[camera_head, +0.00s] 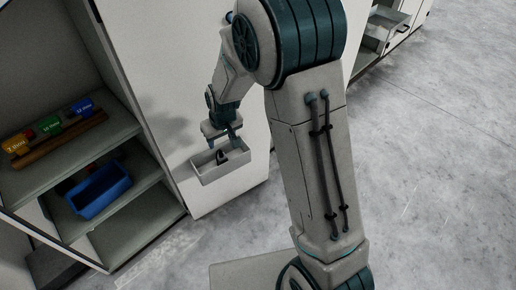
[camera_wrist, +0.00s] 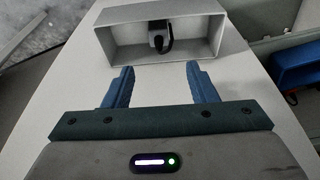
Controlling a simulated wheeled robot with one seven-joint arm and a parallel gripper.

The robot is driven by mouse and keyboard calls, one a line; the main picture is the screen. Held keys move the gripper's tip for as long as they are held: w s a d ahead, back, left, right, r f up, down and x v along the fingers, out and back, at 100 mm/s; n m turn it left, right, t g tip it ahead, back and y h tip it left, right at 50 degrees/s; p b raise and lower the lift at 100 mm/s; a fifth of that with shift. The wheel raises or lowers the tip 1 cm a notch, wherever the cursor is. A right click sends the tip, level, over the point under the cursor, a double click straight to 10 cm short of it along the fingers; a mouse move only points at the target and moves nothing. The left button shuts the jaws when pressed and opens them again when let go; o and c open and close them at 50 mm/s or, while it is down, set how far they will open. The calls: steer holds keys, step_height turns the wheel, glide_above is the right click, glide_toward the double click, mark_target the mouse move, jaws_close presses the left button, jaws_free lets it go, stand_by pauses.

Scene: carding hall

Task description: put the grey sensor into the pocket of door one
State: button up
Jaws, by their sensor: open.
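The door pocket (camera_head: 217,170) is a pale, open-topped box on the face of a white door panel (camera_head: 180,90); no door number is legible. It shows in the wrist view as a light box (camera_wrist: 202,46). The sensor (camera_wrist: 158,36) is a small grey and black piece with a dark loop, lying inside the pocket against its far wall. In the head view only a dark bit of it (camera_head: 221,157) shows. My gripper (camera_wrist: 159,78) is open, with nothing between its blue fingers. It is just above the pocket, apart from the sensor.
An open cabinet at left has a shelf with yellow, green and blue labelled pieces (camera_head: 52,126) on a brown rack. A blue bin (camera_head: 98,190) stands on the shelf below. An open drawer (camera_head: 385,28) juts out at upper right. The grey floor (camera_head: 440,150) at right is clear.

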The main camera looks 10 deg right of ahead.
steer(key=s+d+r+m, duration=0.1)
steer(key=s+d+r, duration=0.3)
steer(key=s, duration=0.3)
steer(key=s+d+r+m+g, duration=0.1)
steer(key=s+d+r, duration=0.4)
steer(key=s, duration=0.3)
steer(key=s+d+r+m+h, duration=0.1)
steer(key=s+d+r+m, duration=0.1)
steer(key=s+d+r, duration=0.2)
steer(key=s+d, duration=0.1)
steer(key=s, duration=0.2)
steer(key=shift+s+r+g, duration=0.15)
steer(key=shift+r+g, duration=0.1)
steer(key=shift+g, duration=0.05)
